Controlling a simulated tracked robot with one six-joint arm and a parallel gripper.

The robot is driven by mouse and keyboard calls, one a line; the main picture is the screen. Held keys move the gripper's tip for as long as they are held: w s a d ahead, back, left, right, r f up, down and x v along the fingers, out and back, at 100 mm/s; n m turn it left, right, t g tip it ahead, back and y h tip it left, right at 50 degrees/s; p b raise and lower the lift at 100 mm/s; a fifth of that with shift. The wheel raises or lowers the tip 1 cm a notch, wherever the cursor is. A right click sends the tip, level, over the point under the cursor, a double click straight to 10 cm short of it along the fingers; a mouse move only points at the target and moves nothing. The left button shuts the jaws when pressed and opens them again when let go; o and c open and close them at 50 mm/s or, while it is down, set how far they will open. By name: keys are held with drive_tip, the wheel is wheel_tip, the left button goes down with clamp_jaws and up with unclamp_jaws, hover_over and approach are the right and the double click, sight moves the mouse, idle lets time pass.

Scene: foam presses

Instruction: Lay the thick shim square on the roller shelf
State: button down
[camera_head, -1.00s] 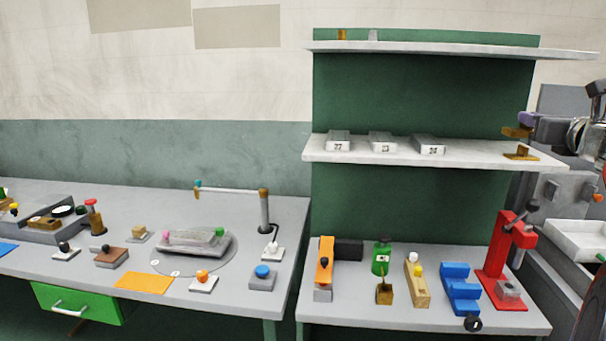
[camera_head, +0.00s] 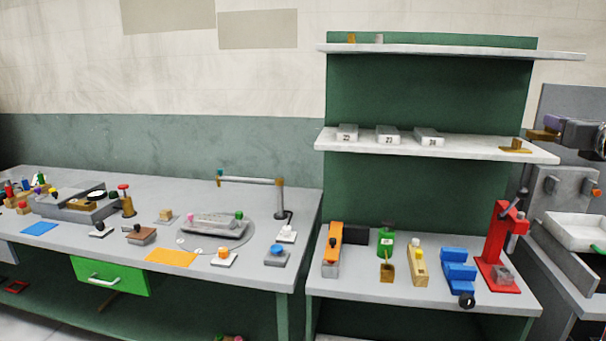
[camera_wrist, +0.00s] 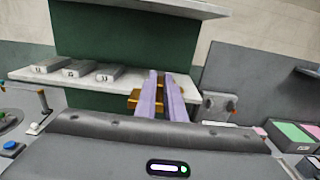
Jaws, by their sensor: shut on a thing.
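My gripper (camera_head: 546,128) is at the right end of the middle shelf (camera_head: 330,146) in the head view. Its purple fingers are shut on a brass-coloured flat piece (camera_head: 540,135), which looks like the shim; its thickness is hard to judge. The piece is held in the air, apart from the shelf as far as I can tell. In the wrist view my gripper (camera_wrist: 162,76) points toward the shelf, and the fingers hide much of the piece. A brass stand (camera_head: 516,146) with a small upright block sits on the shelf's right end. I cannot tell which surface is the roller shelf.
Grey numbered blocks (camera_head: 388,135) stand on the middle shelf's left and centre. The upper shelf (camera_head: 460,53) holds two small pieces. A red press (camera_head: 502,245) and blue block (camera_head: 458,270) stand on the bench below. Grey machinery with a white tray (camera_head: 578,230) is at right.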

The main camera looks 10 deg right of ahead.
sight(537, 134)
drive_tip(key=a+f+y, duration=0.1)
drive_tip(key=a+f+n+y, duration=0.2)
drive_tip(key=a, duration=0.1)
drive_tip(key=shift+w+a+t, duration=0.1)
drive_tip(key=shift+w+t, duration=0.2)
drive_tip(key=shift+w, duration=0.1)
drive_tip(key=w+a+f+n+g+y, duration=0.15)
drive_tip(key=a+f+y, duration=0.3)
drive_tip(key=f, duration=0.55)
drive_tip(key=w+a+f+n+y, duration=0.25)
drive_tip(key=a+f, duration=0.35)
drive_tip(key=f, duration=0.3)
drive_tip(key=w+a+f+n+g+y, duration=0.1)
drive_tip(key=w+a+f+n+y, duration=0.25)
drive_tip(key=f, duration=0.65)
drive_tip(key=s+a+f+n+g+y, duration=0.2)
drive_tip(key=s+a+f+y, duration=0.1)
drive_tip(key=a+f, duration=1.1)
drive_tip(key=s+a+f+n+g+y, duration=0.2)
drive_tip(key=s+a+f, duration=0.3)
drive_tip(key=a+f, duration=0.9)
drive_tip(key=shift+s+n+g+y, duration=0.15)
drive_tip(key=shift+n+g+y, duration=0.2)
drive_tip(key=shift+y, duration=0.3)
drive_tip(key=shift+s+a, duration=0.1)
